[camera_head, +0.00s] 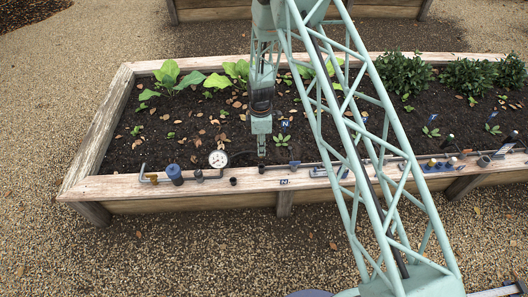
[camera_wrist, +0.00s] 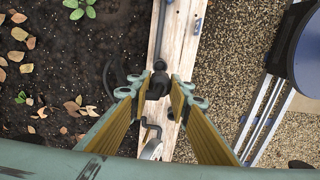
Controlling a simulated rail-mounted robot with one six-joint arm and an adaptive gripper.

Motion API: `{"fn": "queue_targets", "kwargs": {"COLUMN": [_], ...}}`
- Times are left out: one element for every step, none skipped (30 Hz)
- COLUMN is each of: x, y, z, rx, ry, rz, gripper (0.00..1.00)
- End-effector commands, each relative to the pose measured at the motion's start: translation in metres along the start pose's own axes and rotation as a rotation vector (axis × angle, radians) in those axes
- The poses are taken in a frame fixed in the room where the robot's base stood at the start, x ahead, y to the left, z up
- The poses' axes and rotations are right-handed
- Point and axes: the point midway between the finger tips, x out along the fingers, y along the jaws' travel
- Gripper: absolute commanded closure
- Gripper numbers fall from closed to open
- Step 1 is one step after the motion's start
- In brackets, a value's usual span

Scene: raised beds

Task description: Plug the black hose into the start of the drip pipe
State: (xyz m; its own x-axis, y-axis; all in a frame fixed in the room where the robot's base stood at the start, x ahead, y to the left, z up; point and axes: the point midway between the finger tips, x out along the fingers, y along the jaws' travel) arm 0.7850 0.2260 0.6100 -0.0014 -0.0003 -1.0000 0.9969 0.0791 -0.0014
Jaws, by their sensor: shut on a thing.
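My gripper (camera_head: 261,158) is low over the front rim of the bed. In the wrist view its yellow-padded fingers (camera_wrist: 157,92) are closed around a short black piece, which looks like the end of the black hose (camera_wrist: 157,84). A dark curved length, likely the same hose, lies on the soil to the left in that view. The grey drip pipe (camera_wrist: 162,25) runs along the wooden rim, and its dark start fitting (camera_wrist: 160,65) is just beyond the held piece. Whether the two touch cannot be told. In the head view the pipe (camera_head: 305,164) extends right from the gripper.
Left of my gripper on the rim (camera_head: 110,187) stand a white dial gauge (camera_head: 218,158), a blue cylinder (camera_head: 175,174), a black fitting (camera_head: 199,175) and a small dark cup (camera_head: 233,181). A blue tray (camera_head: 437,166) with fittings is at right. Leafy plants grow behind.

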Motion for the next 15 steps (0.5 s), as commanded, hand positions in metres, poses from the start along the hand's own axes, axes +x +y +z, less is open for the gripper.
{"fn": "queue_targets", "kwargs": {"x": [-0.0002, -0.0002, -0.0002, -0.0002, -0.0002, -0.0001, -0.0001, 0.0000, 0.0002, 0.0005, 0.0008, 0.0014, 0.0019, 0.0025, 0.0035], "y": [0.0001, 0.0000, 0.0000, 0.0000, 0.0000, 0.0000, 0.0000, 0.0000, 0.0000, 0.0000, -0.0001, -0.0001, -0.0001, -0.0001, -0.0002], "z": [-0.0001, 0.0000, 0.0001, 0.0001, 0.0002, 0.0002, 0.0002, 0.0002, 0.0003, 0.0003, 0.0003, 0.0003, 0.0003, 0.0003, 0.0004], "rx": [0.000, 0.000, 0.000, 0.001, 0.001, 0.001, 0.001, 0.001, 0.001, 0.001, 0.001, 0.001, 0.001, 0.001, 0.001], "ry": [0.000, 0.000, 0.000, 0.000, 0.000, 0.000, 0.000, 0.000, 0.000, 0.000, 0.000, 0.000, 0.000, 0.000, 0.000], "rz": [0.000, 0.000, 0.000, 0.000, 0.000, 0.000, 0.000, 0.000, 0.000, 0.000, 0.000, 0.000, 0.000, 0.000, 0.000], "gripper": [0.92, 0.92, 0.92, 0.92, 0.92, 0.92, 0.92, 0.92, 0.92, 0.92, 0.92, 0.92, 0.92, 0.92, 0.92]}}
